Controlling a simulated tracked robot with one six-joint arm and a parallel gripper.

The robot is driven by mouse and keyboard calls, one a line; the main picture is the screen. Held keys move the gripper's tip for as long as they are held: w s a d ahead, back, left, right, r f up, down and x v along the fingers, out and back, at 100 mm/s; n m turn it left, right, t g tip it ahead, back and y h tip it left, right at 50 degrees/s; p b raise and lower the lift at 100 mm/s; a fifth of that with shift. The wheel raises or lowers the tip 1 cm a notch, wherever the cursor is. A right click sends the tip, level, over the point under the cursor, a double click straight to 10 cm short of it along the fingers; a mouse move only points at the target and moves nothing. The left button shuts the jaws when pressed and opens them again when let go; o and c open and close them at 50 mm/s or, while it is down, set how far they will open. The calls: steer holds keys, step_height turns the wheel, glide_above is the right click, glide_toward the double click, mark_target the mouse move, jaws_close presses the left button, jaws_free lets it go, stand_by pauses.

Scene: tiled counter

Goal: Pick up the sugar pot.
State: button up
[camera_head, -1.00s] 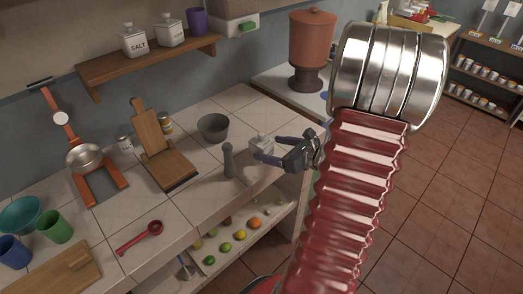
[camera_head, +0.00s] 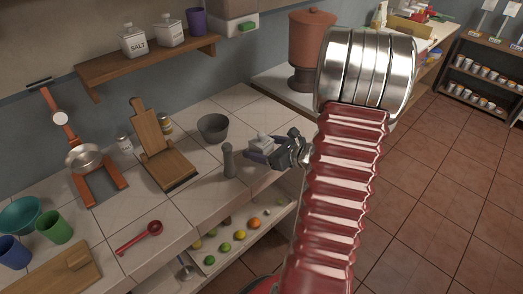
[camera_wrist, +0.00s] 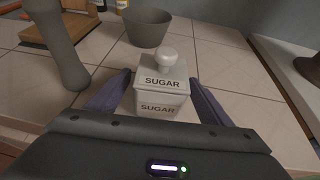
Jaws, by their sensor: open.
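The sugar pot (camera_wrist: 162,92) is a white square pot with a round knob on its lid and SUGAR written on it. It stands upright on the tiled counter in the wrist view, between the two fingers of my gripper (camera_wrist: 160,95). The fingers are open, one on each side, with a narrow gap visible beside the pot. In the head view, my gripper (camera_head: 262,150) is around the sugar pot (camera_head: 262,140), whose lower part is hidden behind the gripper.
A grey pepper mill (camera_head: 228,161) stands close left of my gripper, and a dark grey bowl (camera_head: 213,128) is behind it. A wooden board stand (camera_head: 168,168) is farther left. The counter's front edge is close, with a fruit shelf (camera_head: 262,240) below.

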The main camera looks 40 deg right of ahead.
steer(key=c, duration=1.3)
steer(key=shift+c, duration=0.2)
steer(key=shift+r, duration=0.2)
step_height(320, 180, up, 10)
steer(key=shift+f, duration=0.15)
stand_by(0.4)
